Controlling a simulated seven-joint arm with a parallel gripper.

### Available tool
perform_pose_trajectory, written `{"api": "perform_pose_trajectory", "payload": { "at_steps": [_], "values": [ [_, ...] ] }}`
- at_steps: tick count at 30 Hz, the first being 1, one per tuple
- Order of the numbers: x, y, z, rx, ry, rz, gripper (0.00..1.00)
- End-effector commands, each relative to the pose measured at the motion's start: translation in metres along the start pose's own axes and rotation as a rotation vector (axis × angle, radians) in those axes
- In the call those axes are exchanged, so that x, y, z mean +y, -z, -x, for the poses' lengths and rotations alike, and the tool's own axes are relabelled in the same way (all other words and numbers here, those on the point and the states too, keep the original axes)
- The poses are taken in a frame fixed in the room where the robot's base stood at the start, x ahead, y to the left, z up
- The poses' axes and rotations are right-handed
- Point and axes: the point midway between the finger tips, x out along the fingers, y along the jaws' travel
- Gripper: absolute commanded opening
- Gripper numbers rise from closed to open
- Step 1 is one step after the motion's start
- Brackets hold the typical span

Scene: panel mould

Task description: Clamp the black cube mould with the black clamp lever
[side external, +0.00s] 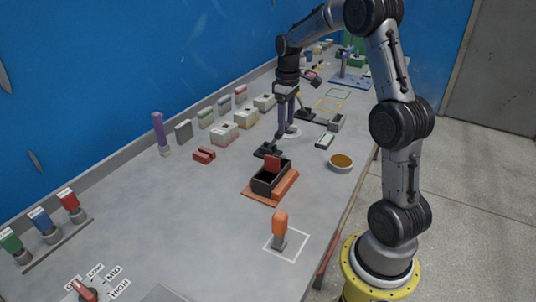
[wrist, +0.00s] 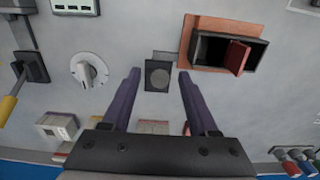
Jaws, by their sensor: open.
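The black mould (side external: 262,184) is an open box on an orange-brown base, with a red panel (side external: 272,163) standing in it. In the wrist view the mould (wrist: 210,48) is at upper right, the red panel (wrist: 237,57) dividing its opening at an angle. The black clamp lever (side external: 267,151) stands just behind the mould, its handle apparently raised; the wrist view shows it end-on as a dark block (wrist: 158,75). My gripper (side external: 285,131) is open and empty, pointing down above and behind the mould. In the wrist view its purple fingers (wrist: 157,72) straddle the lever, with gaps either side.
A white dial (wrist: 88,68) and a yellow-handled black lever (wrist: 30,70) lie left of my gripper in the wrist view. An orange-handled tool (side external: 280,226) stands in a white outline near the front. Several blocks line the wall. A brown-filled bowl (side external: 341,163) is at right.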

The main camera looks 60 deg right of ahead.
Motion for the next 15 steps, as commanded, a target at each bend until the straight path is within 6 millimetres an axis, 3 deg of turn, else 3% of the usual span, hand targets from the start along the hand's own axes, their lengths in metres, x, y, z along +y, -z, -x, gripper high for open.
{"api": "perform_pose_trajectory", "payload": {
  "at_steps": [15],
  "values": [
    [0.000, 0.001, 0.039, 0.005, -0.002, 0.000, 0.60]
  ]
}}
